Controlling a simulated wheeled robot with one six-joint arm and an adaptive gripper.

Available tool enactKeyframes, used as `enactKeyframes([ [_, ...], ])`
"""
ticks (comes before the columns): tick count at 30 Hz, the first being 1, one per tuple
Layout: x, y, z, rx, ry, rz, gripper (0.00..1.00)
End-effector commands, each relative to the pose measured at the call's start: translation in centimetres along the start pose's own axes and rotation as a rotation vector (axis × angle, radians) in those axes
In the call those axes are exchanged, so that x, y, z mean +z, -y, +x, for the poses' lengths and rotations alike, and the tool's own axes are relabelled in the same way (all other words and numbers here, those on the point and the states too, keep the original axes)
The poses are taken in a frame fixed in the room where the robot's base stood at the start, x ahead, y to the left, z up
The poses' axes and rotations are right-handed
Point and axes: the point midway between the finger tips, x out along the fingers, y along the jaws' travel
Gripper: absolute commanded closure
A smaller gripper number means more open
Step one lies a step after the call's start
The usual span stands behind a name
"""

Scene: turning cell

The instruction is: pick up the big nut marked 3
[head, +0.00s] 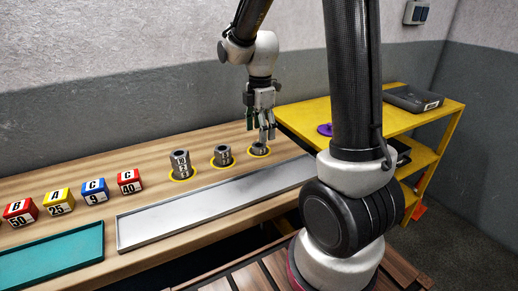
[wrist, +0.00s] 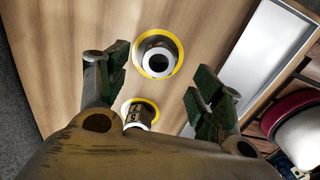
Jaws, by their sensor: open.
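Three dark metal nuts stand upright on yellow rings on the wooden bench. The left nut (head: 180,161) looks tallest and the middle nut (head: 222,154) shorter. The right nut (head: 257,150) is lowest and partly hidden by my gripper. Their marks are too small to read surely, so I cannot tell which is marked 3. My gripper (head: 266,134) points down, close above the right nut. The wrist view shows its fingers spread, with nothing held. There one nut (wrist: 158,62) lies ahead between the fingertips, and another (wrist: 139,114) sits nearer, partly hidden by my gripper.
A long grey metal tray (head: 215,208) lies in front of the nuts, and a teal tray (head: 52,258) at the left. Several coloured numbered blocks (head: 95,191) stand left of the nuts. A yellow shelf (head: 370,133) with a purple item (head: 325,129) stands behind at right.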

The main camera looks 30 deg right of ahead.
Motion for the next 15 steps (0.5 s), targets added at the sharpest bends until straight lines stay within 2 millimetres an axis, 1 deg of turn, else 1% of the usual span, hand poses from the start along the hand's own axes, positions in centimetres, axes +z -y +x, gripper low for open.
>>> enactKeyframes([
  [6, -0.4, 0.0, 3.4, -0.005, 0.0, 0.001, 0.34],
  [9, -0.3, -0.1, 4.7, -0.003, 0.0, 0.002, 0.34],
  [12, -0.3, -0.1, 5.3, -0.001, 0.0, 0.003, 0.34],
  [15, -0.3, -0.1, 5.4, 0.001, 0.0, 0.003, 0.34],
])
